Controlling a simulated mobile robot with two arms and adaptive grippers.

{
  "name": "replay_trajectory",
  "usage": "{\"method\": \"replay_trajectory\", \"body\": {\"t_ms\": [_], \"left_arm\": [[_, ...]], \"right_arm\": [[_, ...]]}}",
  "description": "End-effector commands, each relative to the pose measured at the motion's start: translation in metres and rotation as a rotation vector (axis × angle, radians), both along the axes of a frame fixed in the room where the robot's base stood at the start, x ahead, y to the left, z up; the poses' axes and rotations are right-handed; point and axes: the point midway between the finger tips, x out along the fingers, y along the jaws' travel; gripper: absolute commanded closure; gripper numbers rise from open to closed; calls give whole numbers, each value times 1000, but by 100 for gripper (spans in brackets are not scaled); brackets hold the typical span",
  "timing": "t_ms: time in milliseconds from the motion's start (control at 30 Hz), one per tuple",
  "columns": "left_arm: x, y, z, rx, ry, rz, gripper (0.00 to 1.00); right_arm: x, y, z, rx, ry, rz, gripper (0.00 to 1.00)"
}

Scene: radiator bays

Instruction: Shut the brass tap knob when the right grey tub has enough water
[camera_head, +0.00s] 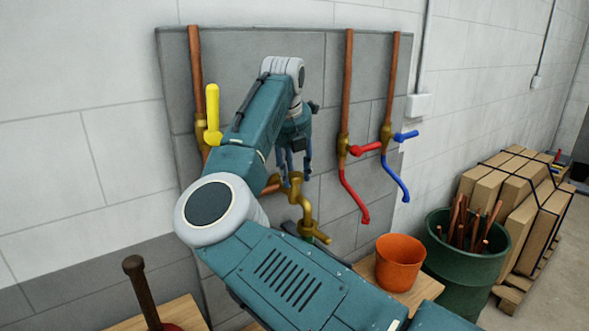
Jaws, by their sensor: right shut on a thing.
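The brass tap (304,212) comes out of the grey block panel on a short copper pipe, with its spout pointing down. My right gripper (294,172) is at the top of this tap, fingers pointing down, shut on the brass tap knob, which the fingers mostly hide. My right arm crosses the middle of the view and covers the area below and left of the tap. No grey tub shows, and I see no water level or stream. My left gripper is not in view.
A yellow-handled valve (212,115) is left; red (362,150) and blue (404,136) handled valves are right. An orange bucket (400,264) stands on a wooden top. Beyond are a green barrel (465,262) of copper pipes and strapped boxes (520,195). A plunger (140,285) is bottom left.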

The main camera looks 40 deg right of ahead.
Motion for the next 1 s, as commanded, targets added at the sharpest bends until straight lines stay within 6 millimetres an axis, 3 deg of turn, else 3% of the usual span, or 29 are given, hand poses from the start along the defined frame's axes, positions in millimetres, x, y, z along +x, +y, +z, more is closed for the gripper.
{"method": "replay_trajectory", "body": {"t_ms": [700, 733, 800, 1000], "left_arm": [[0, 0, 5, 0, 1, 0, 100], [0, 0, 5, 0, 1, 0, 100], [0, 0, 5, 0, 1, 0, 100], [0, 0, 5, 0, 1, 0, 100]], "right_arm": [[0, 0, 0, 1, 1, -85, 88], [0, 0, 0, 1, 1, -85, 56], [0, 0, 0, 0, 1, -84, 44], [0, 0, 0, 1, 1, -83, 44]]}}
